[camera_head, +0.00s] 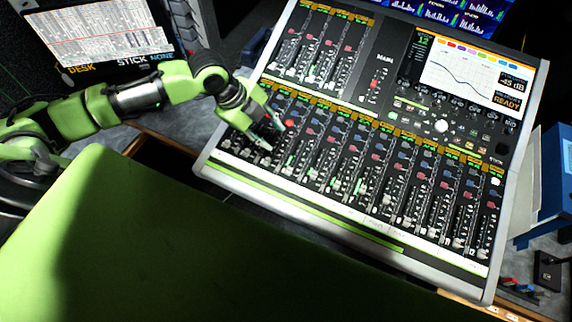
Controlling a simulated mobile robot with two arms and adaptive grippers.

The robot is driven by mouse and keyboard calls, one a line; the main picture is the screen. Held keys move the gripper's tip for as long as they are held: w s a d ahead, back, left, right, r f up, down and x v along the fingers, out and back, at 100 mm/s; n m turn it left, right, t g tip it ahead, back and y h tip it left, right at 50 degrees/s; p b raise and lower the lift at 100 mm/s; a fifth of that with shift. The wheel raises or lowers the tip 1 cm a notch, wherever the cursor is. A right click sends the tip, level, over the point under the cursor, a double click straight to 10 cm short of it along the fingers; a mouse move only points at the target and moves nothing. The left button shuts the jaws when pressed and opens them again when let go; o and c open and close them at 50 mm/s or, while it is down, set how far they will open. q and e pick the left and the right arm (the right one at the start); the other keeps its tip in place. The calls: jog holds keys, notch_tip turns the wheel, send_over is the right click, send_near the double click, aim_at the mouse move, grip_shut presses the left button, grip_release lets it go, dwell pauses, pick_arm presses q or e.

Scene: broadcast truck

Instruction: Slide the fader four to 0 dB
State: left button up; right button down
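The mixing console (395,262) lies tilted across the middle and right, with a long lower row of fader strips and a shorter upper row at left. My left gripper (271,133) is over the left end of the lower row, its fingers apart with nothing seen between them. It hides parts of the leftmost strips. Strip numbers are too small to read, so I cannot tell for certain which fader is four or whether a finger touches a cap. The console screen (462,70) shows a curve, a readout that looks like -45 dB, and READY. My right gripper is out of view.
A sheet-covered case marked DESK STICK NONE (118,68) stands at upper left. Monitors with blue bar graphs (440,12) are behind the console. A blue box (556,175) and small coloured items (520,287) are at the right edge.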

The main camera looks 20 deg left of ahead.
pick_arm(q)
jog(key=s+r+n+g, duration=0.1)
jog(key=s+r+n, duration=0.1)
jog(key=s, duration=0.1)
jog(key=p, duration=0.3)
send_near(289, 170)
jog(key=shift+g+h, duration=0.3)
jog(key=x, duration=0.6)
jog(key=shift+w+a+f, duration=0.1)
jog(key=shift+w+f, duration=0.2)
jog(key=shift+f, duration=0.05)
jog(key=shift+x, duration=0.75)
jog(key=shift+c, duration=0.3)
